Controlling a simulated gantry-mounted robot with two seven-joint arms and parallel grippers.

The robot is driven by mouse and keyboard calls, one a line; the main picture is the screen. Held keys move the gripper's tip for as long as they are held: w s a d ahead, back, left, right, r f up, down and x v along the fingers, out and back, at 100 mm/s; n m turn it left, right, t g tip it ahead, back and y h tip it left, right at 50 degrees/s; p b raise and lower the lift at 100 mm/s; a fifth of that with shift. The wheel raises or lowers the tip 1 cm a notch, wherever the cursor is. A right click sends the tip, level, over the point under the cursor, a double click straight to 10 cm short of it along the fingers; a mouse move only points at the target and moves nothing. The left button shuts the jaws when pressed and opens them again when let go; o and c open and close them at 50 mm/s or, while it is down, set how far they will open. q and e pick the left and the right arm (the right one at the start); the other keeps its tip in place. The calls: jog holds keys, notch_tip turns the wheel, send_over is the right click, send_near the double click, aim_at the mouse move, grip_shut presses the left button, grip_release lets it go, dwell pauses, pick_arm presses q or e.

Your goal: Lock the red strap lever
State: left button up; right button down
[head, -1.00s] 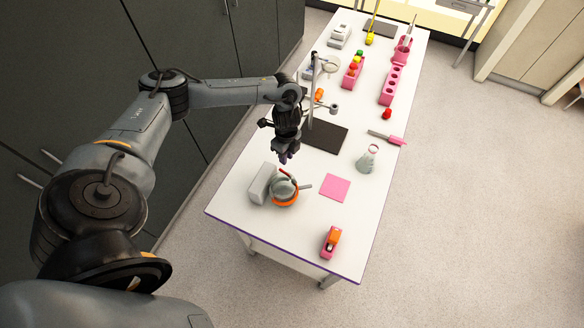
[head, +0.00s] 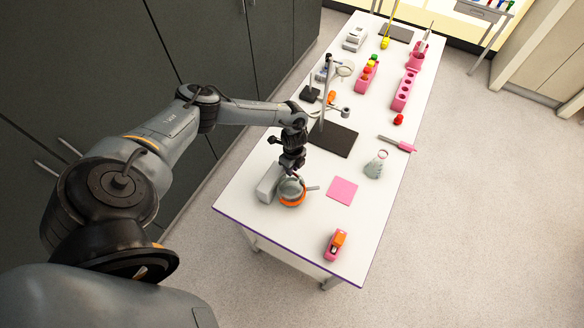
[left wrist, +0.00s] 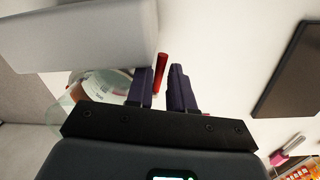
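A round glass vessel (head: 291,189) with an orange band stands by a grey block (head: 268,184) near the front left of the table. In the left wrist view the clear vessel (left wrist: 85,96) is partly behind my gripper. The red lever (left wrist: 161,70) shows as a short red rod between my left gripper's fingertips (left wrist: 163,76), with a visible gap beside it. In the head view my left gripper (head: 294,171) points down just above the vessel and hides most of the lever. Its fingers are apart. My right gripper is not in view.
A pink square (head: 341,190) and a flask (head: 375,165) lie to the right of the vessel. A dark mat (head: 333,139) with a stand is behind it. An orange and pink dispenser (head: 335,244) is near the front edge. Pink racks (head: 404,91) stand farther back.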

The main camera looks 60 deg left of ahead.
pick_arm(q)
jog(key=shift+f, duration=0.1)
grip_shut()
jog(key=shift+s+r+n+p, duration=0.2)
jog(key=shift+n+p, duration=0.2)
jog(key=shift+p, duration=0.15)
jog(key=shift+d+f, duration=0.1)
grip_release()
jog(key=shift+f, duration=0.1)
